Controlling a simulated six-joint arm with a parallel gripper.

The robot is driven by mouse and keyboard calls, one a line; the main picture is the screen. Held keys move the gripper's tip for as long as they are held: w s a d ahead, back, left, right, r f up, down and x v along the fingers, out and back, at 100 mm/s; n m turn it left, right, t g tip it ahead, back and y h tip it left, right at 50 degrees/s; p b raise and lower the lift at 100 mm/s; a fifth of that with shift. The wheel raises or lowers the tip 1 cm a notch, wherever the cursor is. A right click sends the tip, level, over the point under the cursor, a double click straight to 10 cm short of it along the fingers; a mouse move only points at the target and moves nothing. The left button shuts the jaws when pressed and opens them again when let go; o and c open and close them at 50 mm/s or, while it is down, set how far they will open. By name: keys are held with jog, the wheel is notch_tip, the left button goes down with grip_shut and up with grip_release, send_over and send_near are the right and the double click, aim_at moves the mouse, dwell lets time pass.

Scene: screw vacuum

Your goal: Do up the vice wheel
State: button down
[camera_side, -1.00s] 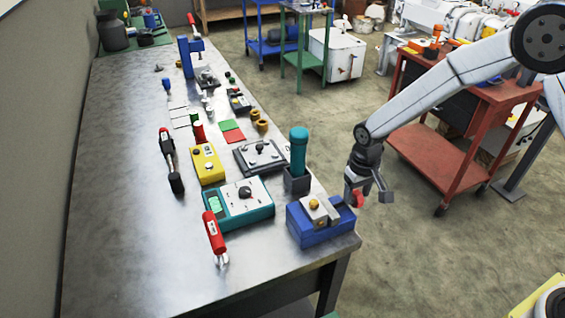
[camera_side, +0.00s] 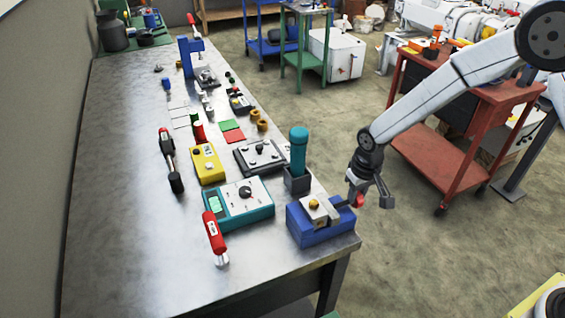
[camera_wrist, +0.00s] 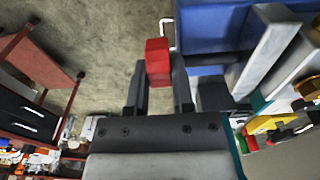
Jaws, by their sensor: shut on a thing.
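The blue vice (camera_side: 322,226) stands at the front right corner of the bench, with a brass-coloured piece (camera_side: 318,210) between its grey jaws. It also shows as a blue block at the upper right of the wrist view (camera_wrist: 212,28). The red vice wheel (camera_side: 359,201) is at the vice's right side, beyond the bench edge, and is partly covered by my gripper. In the wrist view the red wheel part (camera_wrist: 158,62) sits between the two dark fingers. My gripper (camera_wrist: 159,88) is shut on it, and it hangs beside the vice in the side view (camera_side: 368,200).
A teal cylinder in a dark holder (camera_side: 298,155) stands just behind the vice. A teal meter box (camera_side: 240,203) and a red-handled tool (camera_side: 214,235) lie to its left. A red trolley (camera_side: 450,140) stands behind my arm.

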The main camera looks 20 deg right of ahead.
jog(key=shift+s+t, duration=0.2)
jog(key=shift+t, duration=0.8)
jog(key=shift+c, duration=2.4)
grip_release()
jog(key=shift+r, duration=0.1)
jog(key=v, duration=0.7)
jog(key=shift+s+r, duration=0.25)
